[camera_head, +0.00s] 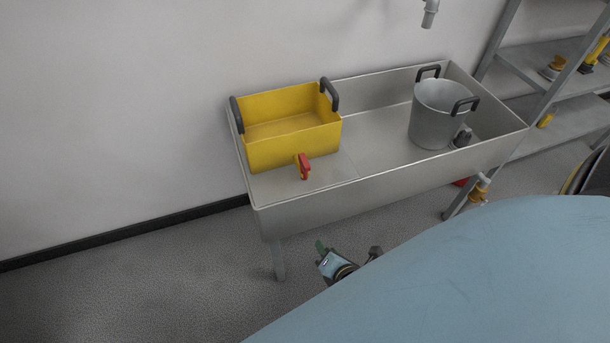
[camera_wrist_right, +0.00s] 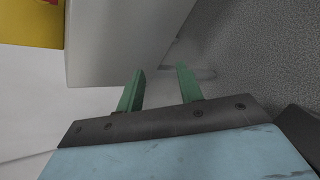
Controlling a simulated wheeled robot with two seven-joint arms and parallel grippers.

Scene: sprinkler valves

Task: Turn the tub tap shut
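The yellow tub (camera_head: 292,148) with two dark handles stands at the left end of the metal sink. Its tap (camera_head: 304,167) has a red lever and sticks out low on the front wall; the lever appears to point downward. A corner of the yellow tub (camera_wrist_right: 30,24) and a sliver of red (camera_wrist_right: 52,2) show at the top left of the right wrist view. My right gripper (camera_head: 338,257) is in front of and below the sink, apart from the tap. In the wrist view its green fingers (camera_wrist_right: 160,82) are spread with nothing between them. My left gripper is out of view.
The sink's front wall (camera_head: 400,178) stands between my right gripper and the tub. A grey bucket (camera_head: 437,115) stands at the sink's right end. A shelf rack (camera_head: 550,60) is at the right. The floor (camera_head: 150,280) at the left is clear.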

